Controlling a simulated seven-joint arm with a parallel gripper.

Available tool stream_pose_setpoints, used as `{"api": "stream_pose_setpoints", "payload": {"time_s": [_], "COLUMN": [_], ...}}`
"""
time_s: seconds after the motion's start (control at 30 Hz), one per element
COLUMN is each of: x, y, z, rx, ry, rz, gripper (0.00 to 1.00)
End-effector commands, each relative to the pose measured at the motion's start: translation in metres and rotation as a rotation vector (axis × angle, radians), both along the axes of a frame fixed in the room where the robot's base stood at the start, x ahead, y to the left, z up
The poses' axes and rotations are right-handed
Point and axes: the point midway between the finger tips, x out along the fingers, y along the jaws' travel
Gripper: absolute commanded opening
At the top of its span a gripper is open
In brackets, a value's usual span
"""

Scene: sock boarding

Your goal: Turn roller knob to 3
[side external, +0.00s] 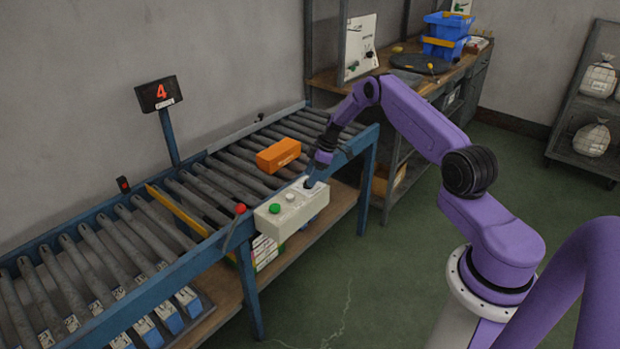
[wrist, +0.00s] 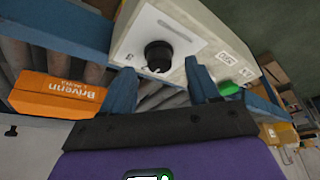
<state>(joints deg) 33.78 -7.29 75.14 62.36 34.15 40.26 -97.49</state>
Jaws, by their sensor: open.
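A pale control box (side external: 285,218) is fixed to the conveyor's near side. It carries a green button (side external: 274,208) and a pale button (side external: 290,197). In the wrist view, a black round knob (wrist: 158,54) sits on a white plate on the box (wrist: 205,22). My gripper (wrist: 160,66) is open, its two blue fingers on either side of the knob in the picture; contact cannot be told. In the side view, my gripper (side external: 309,184) is at the box's right end and covers the knob. The display (side external: 159,93) on a post reads a red 4.
An orange carton (side external: 278,155) lies on the rollers (side external: 222,170) behind the box; it also shows in the wrist view (wrist: 55,95). A red-tipped lever (side external: 240,209) stands left of the box. A workbench (side external: 410,78) with a panel and blue bins is at the back.

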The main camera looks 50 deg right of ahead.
Motion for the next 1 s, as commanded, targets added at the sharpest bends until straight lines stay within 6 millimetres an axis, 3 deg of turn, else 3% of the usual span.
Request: {"api": "stream_pose_setpoints", "payload": {"time_s": [0.2,0.53,0.57,0.7,1.0], "x": [0.005,0.005,0.005,0.005,0.005], "y": [0.005,0.005,0.005,0.005,0.005], "z": [-0.015,-0.017,-0.017,-0.017,-0.016], "rx": [-0.001,0.0,0.0,0.0,0.0], "ry": [-0.001,0.0,0.0,0.0,0.0], "rz": [0.0,-0.001,-0.001,-0.001,-0.024], "gripper": [0.6,0.6,0.54,0.08,0.07]}}
